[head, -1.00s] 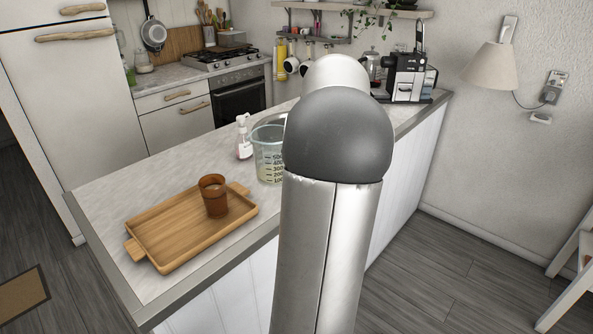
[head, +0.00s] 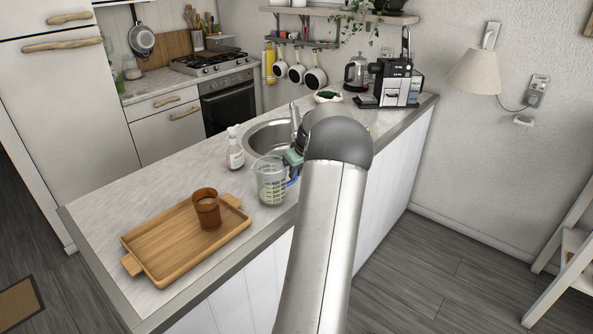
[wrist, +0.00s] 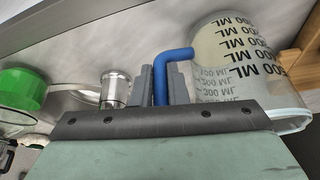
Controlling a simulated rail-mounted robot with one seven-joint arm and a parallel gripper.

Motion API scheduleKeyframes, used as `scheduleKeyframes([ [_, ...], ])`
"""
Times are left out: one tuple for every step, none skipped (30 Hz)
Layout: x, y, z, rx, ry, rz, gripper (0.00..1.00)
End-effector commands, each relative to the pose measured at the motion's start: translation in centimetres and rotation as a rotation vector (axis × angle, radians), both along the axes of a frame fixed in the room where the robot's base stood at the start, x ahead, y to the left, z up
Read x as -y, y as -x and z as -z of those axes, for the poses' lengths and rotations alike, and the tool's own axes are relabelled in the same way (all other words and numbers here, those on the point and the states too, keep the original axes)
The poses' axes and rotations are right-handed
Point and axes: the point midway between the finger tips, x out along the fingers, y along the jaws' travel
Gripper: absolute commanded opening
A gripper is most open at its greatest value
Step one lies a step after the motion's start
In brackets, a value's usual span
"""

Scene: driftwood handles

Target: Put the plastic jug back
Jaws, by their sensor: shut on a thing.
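The plastic jug (head: 271,181) is clear with measuring marks and a blue handle. It is upright at the counter's near side, in front of the sink; whether its base touches the counter is unclear. In the wrist view the jug (wrist: 240,65) fills the upper right, with its blue handle (wrist: 160,75) between the fingers. My gripper (wrist: 165,85) is shut on that handle. In the head view my gripper (head: 292,160) is partly hidden by my arm.
A wooden tray (head: 150,259) with a brown cup (head: 206,209) lies left of the jug. A spray bottle (head: 234,150) stands beside the sink (head: 262,139). A coffee machine (head: 396,84) and a kettle (head: 356,74) stand at the far end. Counter left of the bottle is clear.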

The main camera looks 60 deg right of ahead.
Motion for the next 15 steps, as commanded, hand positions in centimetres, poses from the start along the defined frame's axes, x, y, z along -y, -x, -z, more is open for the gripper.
scheduleKeyframes([
  [-0.01,-0.01,0.20,0.001,0.000,0.000,0.00],
  [0.01,-0.03,0.27,0.002,0.002,0.000,0.00],
  [0.02,-0.02,0.27,0.001,0.002,0.001,0.00],
  [0.02,-0.03,0.27,0.002,0.003,0.000,0.00],
  [0.02,-0.03,0.26,0.001,0.003,0.000,0.00],
  [0.02,-0.02,0.26,0.001,0.002,0.001,0.00],
  [0.02,-0.02,0.26,0.001,0.002,0.001,0.00],
  [0.00,-0.02,0.30,0.001,0.002,0.001,0.00],
  [0.01,-0.02,0.41,0.001,0.002,0.001,0.00],
  [0.01,-0.01,0.53,0.001,0.002,0.001,0.00],
  [0.01,-0.01,0.65,0.001,0.002,0.001,0.00],
  [0.01,-0.01,0.78,0.001,0.002,0.001,0.00],
  [0.01,0.00,0.64,0.000,0.002,0.001,0.22],
  [0.01,0.01,0.61,0.001,0.001,0.000,0.30],
  [0.01,0.01,0.61,0.001,0.001,0.000,0.35],
])
